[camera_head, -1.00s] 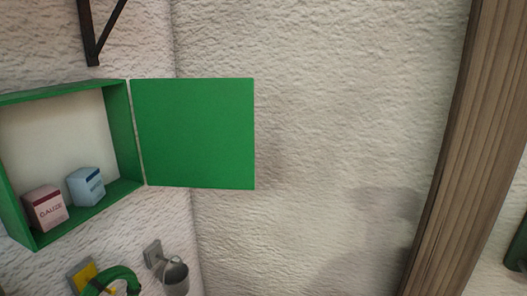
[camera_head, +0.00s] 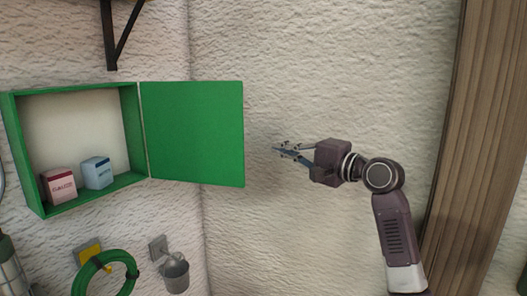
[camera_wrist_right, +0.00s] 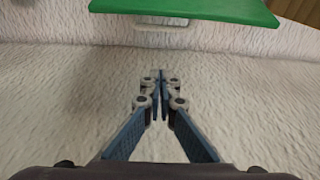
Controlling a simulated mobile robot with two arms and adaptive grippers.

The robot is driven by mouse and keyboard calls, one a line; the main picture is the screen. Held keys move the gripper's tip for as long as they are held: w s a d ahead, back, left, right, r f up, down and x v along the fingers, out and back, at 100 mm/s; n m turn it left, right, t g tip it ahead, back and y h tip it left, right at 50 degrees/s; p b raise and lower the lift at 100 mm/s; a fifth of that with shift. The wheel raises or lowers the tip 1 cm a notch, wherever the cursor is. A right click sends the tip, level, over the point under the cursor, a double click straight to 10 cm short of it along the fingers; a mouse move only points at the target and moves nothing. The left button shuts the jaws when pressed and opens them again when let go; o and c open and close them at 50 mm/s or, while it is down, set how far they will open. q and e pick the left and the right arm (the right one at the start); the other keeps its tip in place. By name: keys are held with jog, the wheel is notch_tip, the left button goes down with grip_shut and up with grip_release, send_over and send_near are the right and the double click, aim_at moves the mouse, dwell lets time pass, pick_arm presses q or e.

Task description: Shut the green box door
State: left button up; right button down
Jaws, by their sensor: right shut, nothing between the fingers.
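The green box (camera_head: 73,92) hangs on the wall at the left of the head view. Its green door (camera_head: 195,133) stands wide open, swung out to the right from the box's right edge. The door also shows at the top of the right wrist view (camera_wrist_right: 190,9), with a pale handle-like bar (camera_wrist_right: 162,24) beneath it. My right gripper (camera_head: 277,149) is shut and empty, to the right of the door's free edge and apart from it. Its fingers show in the right wrist view (camera_wrist_right: 160,117). My left gripper is not in view.
A gauze box (camera_head: 60,186) and a blue-white box (camera_head: 97,173) stand inside the green box. Below hang a green hose coil (camera_head: 106,262) and a metal cup (camera_head: 175,272). A black bracket (camera_head: 111,37) is above. A wooden post (camera_head: 477,130) stands right.

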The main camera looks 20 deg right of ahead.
jog(key=w+a+p, duration=0.5)
jog(key=w+a, duration=0.1)
jog(key=a, duration=0.1)
jog(key=shift+w+a+f, duration=0.15)
jog(key=shift+w+a, duration=0.05)
jog(key=shift+w, duration=0.05)
dwell(0.5)
